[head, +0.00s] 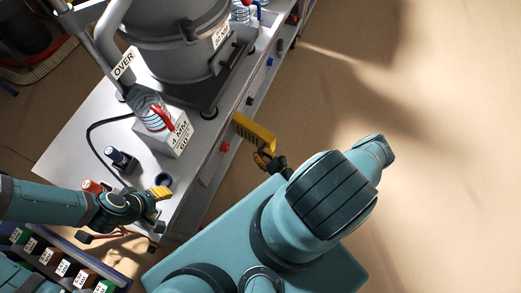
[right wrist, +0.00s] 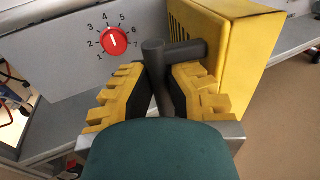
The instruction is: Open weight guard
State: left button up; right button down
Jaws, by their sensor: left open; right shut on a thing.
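The yellow weight guard (head: 256,131) stands out from the front side of the grey bench. It also shows in the right wrist view (right wrist: 240,40) as a yellow box-like cover with slots. Its dark bar handle (right wrist: 156,62) stands between the yellow fingers of my right gripper (right wrist: 158,95), which is shut on it. In the head view my right gripper (head: 268,160) is at the near end of the guard, partly hidden by my arm. My left gripper (head: 158,205) is open and empty over the near end of the bench. What lies behind the guard is hidden.
A red dial (right wrist: 113,41) with numbers sits on the bench front, left of the guard. A large grey vessel (head: 170,40), a white labelled box (head: 165,135) and a dark bottle (head: 122,160) stand on the bench. The floor to the right is clear.

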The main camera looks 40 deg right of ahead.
jog(key=shift+w+r, duration=0.3)
jog(key=shift+r, duration=0.25)
jog(key=c, duration=0.9)
grip_release()
jog(key=shift+s+f, duration=0.1)
jog(key=shift+s, duration=0.35)
jog(key=s+d, duration=0.1)
jog(key=s, duration=1)
jog(key=shift+s+d+f, duration=0.2)
jog(key=shift+s+f, duration=0.1)
jog(key=shift+s, duration=0.1)
